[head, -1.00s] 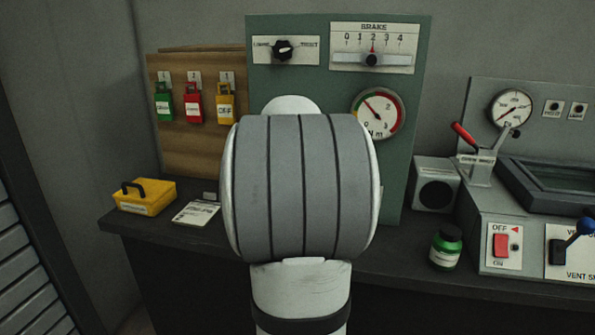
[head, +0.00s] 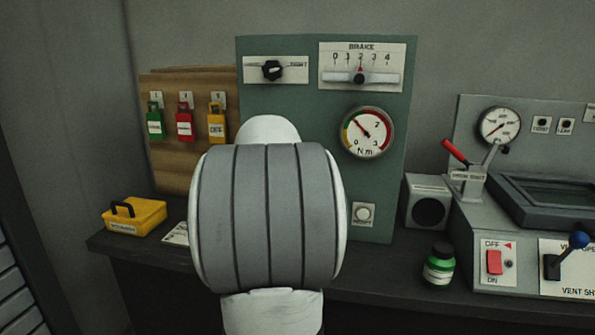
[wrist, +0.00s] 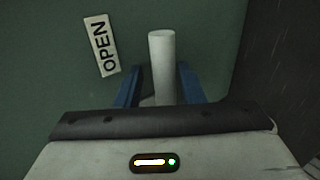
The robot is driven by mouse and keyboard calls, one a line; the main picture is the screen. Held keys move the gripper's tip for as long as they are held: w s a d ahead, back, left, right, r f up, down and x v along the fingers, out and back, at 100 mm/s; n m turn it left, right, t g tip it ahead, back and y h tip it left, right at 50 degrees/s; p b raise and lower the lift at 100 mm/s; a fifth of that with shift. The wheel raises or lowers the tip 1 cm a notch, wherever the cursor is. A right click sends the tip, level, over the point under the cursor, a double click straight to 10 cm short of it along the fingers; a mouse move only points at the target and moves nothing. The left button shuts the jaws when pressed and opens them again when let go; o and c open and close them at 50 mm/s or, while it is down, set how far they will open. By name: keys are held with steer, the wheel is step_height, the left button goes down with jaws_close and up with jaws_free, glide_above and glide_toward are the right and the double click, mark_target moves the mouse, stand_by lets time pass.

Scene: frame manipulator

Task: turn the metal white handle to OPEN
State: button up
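The white handle (wrist: 162,60) is a pale round bar in the wrist view, in front of a green panel. A tilted white label reading OPEN (wrist: 101,45) is on the panel to its left. My gripper (wrist: 161,80) has its two blue fingers on either side of the handle, with narrow gaps showing, so it looks open around the bar. Whether a finger touches the bar is hard to tell. In the head view my own arm hides the gripper and the handle.
The green panel (head: 395,225) carries a black knob (head: 272,70), a brake slider (head: 360,78) and a round gauge (head: 367,132). A yellow box (head: 135,217) stands left on the dark counter. A green jar (head: 439,265), a speaker box (head: 427,203) and a grey console (head: 462,213) stand right.

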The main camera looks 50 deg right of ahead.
steer(key=shift+p+v, duration=0.3)
steer(key=shift+v, duration=3.55)
